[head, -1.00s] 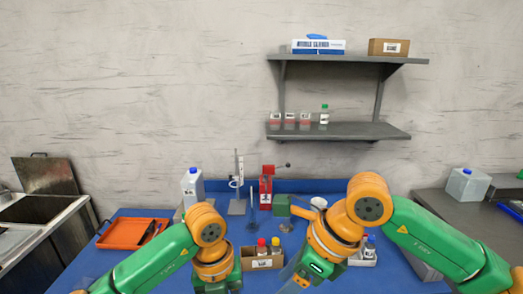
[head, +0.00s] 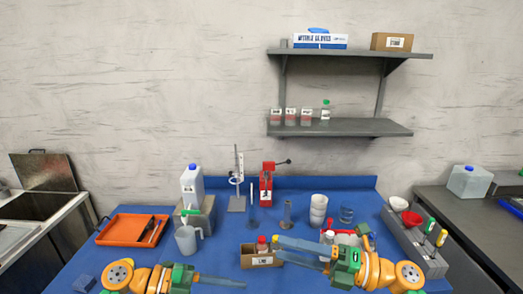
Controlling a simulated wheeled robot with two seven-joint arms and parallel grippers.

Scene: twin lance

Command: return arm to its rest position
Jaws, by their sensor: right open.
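My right gripper (head: 277,247) points left at the front of the blue table (head: 215,262). Its two long grey fingers are apart and nothing shows between them. Its fingertips appear in front of the right end of a brown box labelled on its front (head: 250,261), which holds a red-capped bottle (head: 262,243); I cannot tell whether they touch it. My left gripper (head: 243,285) points right along the bottom edge, with a grey finger showing. Its jaw gap cannot be made out. Both arms are bent low at the bottom of the picture.
An orange tray (head: 112,232) is at the left. A white jug (head: 192,182), a grey pitcher (head: 187,240), a red press (head: 267,186) and white cups (head: 318,208) stand farther back. A grey rack (head: 430,262) with bottles is at the right. Wall shelves (head: 340,128) hang above.

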